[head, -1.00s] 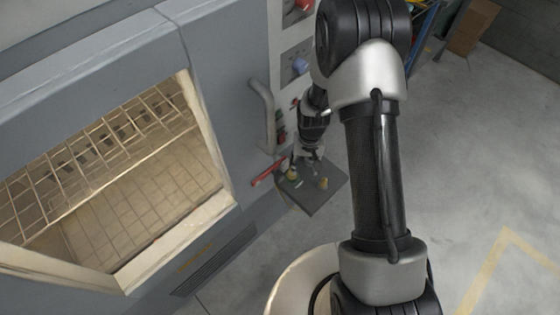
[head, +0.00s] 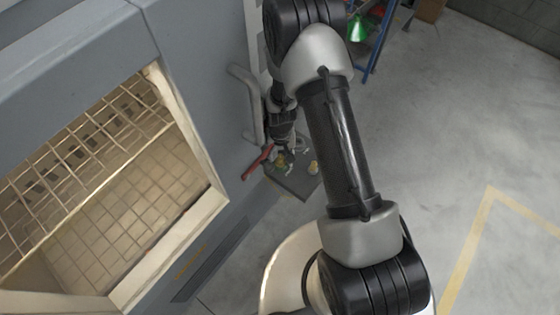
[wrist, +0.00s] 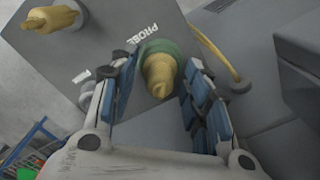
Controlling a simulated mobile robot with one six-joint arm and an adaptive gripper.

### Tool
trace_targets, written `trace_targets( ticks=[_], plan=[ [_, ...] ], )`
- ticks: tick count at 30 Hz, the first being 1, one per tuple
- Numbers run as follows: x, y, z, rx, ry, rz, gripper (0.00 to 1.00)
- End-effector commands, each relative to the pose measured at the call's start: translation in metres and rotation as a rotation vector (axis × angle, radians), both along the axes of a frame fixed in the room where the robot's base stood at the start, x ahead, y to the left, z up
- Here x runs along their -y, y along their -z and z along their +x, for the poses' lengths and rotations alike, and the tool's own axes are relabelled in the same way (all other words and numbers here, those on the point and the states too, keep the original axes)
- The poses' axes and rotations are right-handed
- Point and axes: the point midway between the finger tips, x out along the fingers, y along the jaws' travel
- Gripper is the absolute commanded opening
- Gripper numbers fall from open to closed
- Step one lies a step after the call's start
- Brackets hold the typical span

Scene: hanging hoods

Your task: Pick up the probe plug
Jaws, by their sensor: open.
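The probe plug (wrist: 160,72) is yellow with a green collar and sits on a grey panel beside the printed word PROBE in the wrist view. My gripper (wrist: 160,88) is open, with its blue-padded fingers on either side of the plug and visible gaps between. In the head view my gripper (head: 285,147) is over the small grey shelf (head: 297,186) at the machine's side. The plug is small and partly hidden there.
A second yellow plug (wrist: 52,18) sits on the panel at upper left in the wrist view. A yellow cable (wrist: 215,50) curves past the right finger. A large grey oven (head: 195,60) stands left of the arm. Open floor (head: 460,120) lies to the right.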

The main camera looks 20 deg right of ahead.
Motion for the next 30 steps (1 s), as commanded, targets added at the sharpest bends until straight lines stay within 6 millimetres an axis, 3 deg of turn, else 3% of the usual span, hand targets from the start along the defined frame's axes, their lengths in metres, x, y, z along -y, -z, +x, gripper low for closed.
trace_targets(
  ticks=[6,26,30],
  plan=[
    [0.0002,0.0006,0.0005,0.001,0.0,0.0,0.44],
    [0.0003,0.0004,0.0005,0.001,0.0,0.0,0.0],
    [0.0002,0.0004,0.0006,0.001,0.0,0.0,0.0]
  ],
)
